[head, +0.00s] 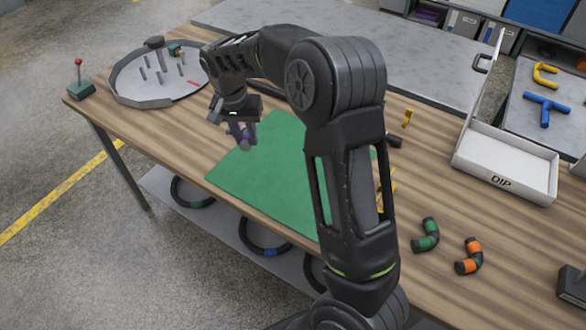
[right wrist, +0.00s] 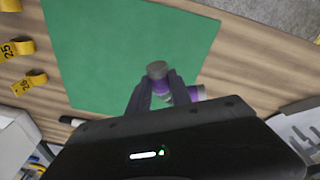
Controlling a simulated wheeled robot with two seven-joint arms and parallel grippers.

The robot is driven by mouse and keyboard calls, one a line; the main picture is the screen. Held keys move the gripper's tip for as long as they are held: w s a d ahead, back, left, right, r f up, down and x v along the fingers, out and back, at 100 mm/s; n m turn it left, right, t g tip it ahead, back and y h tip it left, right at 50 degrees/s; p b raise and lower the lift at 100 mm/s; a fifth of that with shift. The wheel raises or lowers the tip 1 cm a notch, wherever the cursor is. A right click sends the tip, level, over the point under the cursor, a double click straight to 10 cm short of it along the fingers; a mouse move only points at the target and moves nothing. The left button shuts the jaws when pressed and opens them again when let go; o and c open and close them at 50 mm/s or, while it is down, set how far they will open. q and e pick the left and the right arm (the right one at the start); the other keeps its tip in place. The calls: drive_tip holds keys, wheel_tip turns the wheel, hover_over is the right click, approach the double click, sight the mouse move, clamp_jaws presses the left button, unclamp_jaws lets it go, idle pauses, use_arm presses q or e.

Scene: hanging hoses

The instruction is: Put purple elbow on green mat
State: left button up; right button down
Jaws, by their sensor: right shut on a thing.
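The green mat (head: 265,165) lies flat on the wooden table, partly hidden behind my right arm. My right gripper (head: 241,136) hangs over the mat's left edge. It is shut on the purple elbow (head: 246,142), a short purple pipe piece with grey ends. In the right wrist view, the purple elbow (right wrist: 182,94) shows between the fingers of my right gripper (right wrist: 158,90), with the green mat (right wrist: 120,50) beyond it. I cannot tell how high the elbow is above the mat. My left gripper is not in view.
A green elbow (head: 425,235) and an orange elbow (head: 469,256) lie at the table's right. A white bin marked DIP (head: 505,175) stands behind them. A round grey tray with pegs (head: 150,100) is at the far left, near a red-knobbed lever (head: 80,85). Yellow tags (right wrist: 20,65) lie beside the mat.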

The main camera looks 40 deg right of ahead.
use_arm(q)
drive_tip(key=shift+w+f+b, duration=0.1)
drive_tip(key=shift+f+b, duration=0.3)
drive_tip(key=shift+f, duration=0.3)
use_arm(e)
drive_tip(key=d+m+g+h, duration=0.1)
drive_tip(key=d+m, duration=0.4)
drive_tip(key=d, duration=0.3)
drive_tip(key=shift+s+f, duration=0.3)
drive_tip(key=shift+f, duration=0.15)
use_arm(q)
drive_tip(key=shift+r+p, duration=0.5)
drive_tip(key=shift+p, duration=0.05)
use_arm(e)
hover_over(277, 159)
drive_tip(key=shift+w+a+f, duration=0.1)
drive_tip(key=shift+a+f, duration=0.15)
drive_tip(key=shift+f, duration=1.35)
drive_tip(key=shift+a+f, duration=0.2)
drive_tip(key=shift+f, duration=1.35)
